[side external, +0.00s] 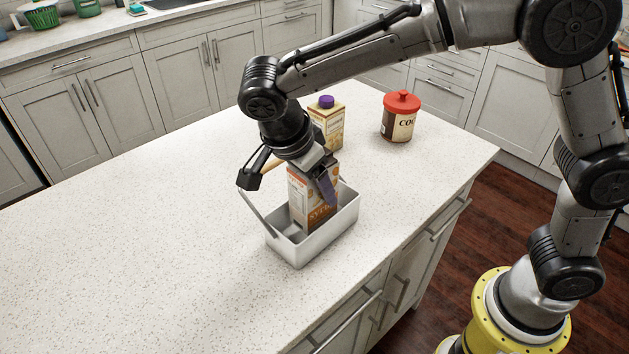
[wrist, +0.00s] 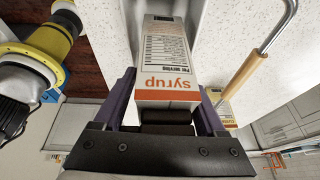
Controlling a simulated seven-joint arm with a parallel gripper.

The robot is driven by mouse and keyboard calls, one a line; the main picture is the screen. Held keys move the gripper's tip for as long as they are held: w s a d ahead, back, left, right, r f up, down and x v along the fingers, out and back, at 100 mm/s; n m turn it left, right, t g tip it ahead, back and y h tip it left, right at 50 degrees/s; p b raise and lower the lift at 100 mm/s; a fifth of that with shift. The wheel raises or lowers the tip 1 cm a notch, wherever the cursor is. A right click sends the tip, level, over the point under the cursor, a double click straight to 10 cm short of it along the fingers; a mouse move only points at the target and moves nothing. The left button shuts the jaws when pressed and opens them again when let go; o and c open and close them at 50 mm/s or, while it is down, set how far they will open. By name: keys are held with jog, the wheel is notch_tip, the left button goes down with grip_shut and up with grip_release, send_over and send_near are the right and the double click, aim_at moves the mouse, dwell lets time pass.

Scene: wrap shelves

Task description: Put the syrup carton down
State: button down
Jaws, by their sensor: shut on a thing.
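The syrup carton (side external: 309,205), white and orange with "syrup" lettering, stands roughly upright inside a grey caddy (side external: 299,251) on the counter. My gripper (side external: 326,180) comes down from above and is shut on the carton's upper part. The wrist view shows the carton (wrist: 168,60) between the two purple fingers of my gripper (wrist: 165,100). The caddy's wooden-grip handle (wrist: 255,73) leans to one side of the carton. The carton's base is hidden by the caddy wall, so I cannot tell whether it touches the caddy floor.
A yellowish carton with a purple cap (side external: 327,125) stands just behind the caddy. A brown cocoa canister with a red lid (side external: 401,117) stands further right. The speckled counter (side external: 140,240) is clear to the left. Its edge lies close in front of the caddy.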

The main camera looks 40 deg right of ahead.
jog(key=shift+f, duration=0.5)
grip_release()
jog(key=shift+f, duration=0.1)
jog(key=shift+r, duration=0.6)
jog(key=v, duration=1.2)
